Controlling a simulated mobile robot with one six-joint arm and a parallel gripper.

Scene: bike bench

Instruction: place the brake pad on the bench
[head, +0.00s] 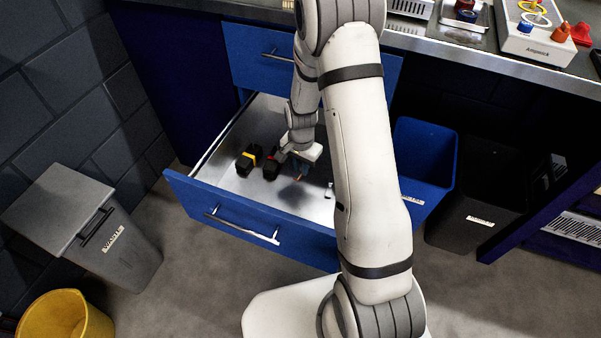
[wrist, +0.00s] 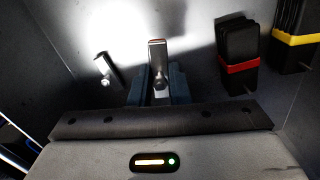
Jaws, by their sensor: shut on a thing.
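My gripper (wrist: 156,88) points down into the open blue drawer, and its dark fingers are shut on a small metallic piece with a coppery edge, which appears to be the brake pad (wrist: 157,56). In the head view my gripper (head: 302,172) is low inside the drawer, partly hidden by my own arm. I cannot tell whether the pad touches the drawer floor. The bench (head: 480,52) runs along the top right, above the drawer.
The open drawer (head: 262,232) also holds a black block with a red band (wrist: 238,55), a black block with a yellow band (wrist: 295,38) and a small silver piece (wrist: 103,68). A tray (head: 466,20) and a white device (head: 530,42) occupy the bench. Bins stand around the drawer.

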